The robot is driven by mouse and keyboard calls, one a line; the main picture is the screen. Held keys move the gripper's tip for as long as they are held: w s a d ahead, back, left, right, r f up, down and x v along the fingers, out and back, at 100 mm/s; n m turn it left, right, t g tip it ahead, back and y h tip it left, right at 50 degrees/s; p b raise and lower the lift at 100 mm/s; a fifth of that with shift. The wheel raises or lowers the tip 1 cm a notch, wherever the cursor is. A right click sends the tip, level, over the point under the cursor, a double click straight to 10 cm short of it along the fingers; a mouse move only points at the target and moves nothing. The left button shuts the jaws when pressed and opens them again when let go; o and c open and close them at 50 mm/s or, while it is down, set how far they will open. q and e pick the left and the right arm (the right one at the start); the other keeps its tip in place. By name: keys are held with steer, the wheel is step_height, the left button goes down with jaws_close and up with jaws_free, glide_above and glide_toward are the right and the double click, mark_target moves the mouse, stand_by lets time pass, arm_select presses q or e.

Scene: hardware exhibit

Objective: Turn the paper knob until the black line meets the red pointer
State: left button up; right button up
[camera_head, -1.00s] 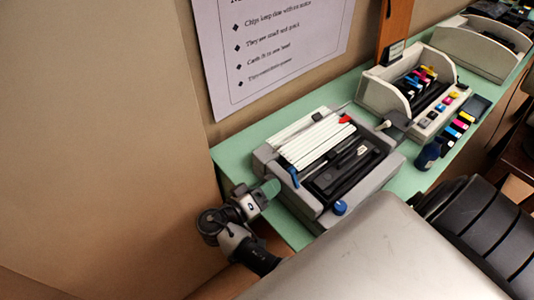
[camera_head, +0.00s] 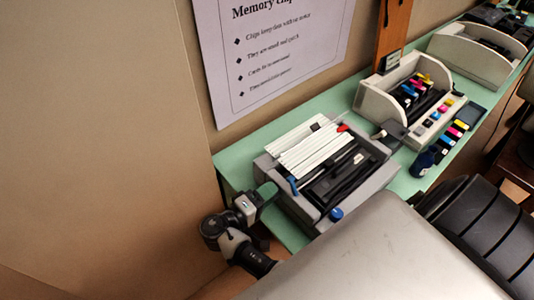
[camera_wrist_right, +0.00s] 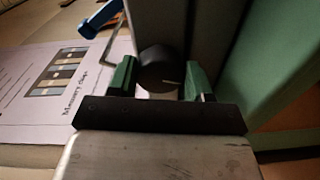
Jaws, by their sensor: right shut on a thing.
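The grey printer (camera_head: 380,178) with white slats on top stands on the green shelf. A small red piece (camera_head: 342,128) shows at its back; I cannot tell if it is the pointer. My right gripper (camera_head: 268,192), with green fingertips, is at the printer's left end. In the right wrist view the dark round paper knob (camera_wrist_right: 156,68) sits between the green fingers of this gripper (camera_wrist_right: 160,80), which is shut on it. A short pale mark shows on the knob's face; I make out no black line or red pointer there. The left gripper is out of view.
A blue lever (camera_head: 293,185) and a blue button (camera_head: 336,214) are on the printer. A poster (camera_head: 270,55) hangs on the wall behind.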

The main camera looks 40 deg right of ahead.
steer(key=n+p, duration=0.2)
steer(key=n, duration=0.1)
steer(key=n+p, duration=0.1)
steer(key=n, duration=0.1)
steer(key=shift+r, duration=0.25)
steer(key=shift+f+n+p, duration=0.1)
steer(key=shift+n+p, duration=1.15)
steer(key=shift+n, duration=0.65)
steer(key=o, duration=0.9)
steer(key=shift+w+f, duration=0.1)
steer(key=shift+o, duration=0.2)
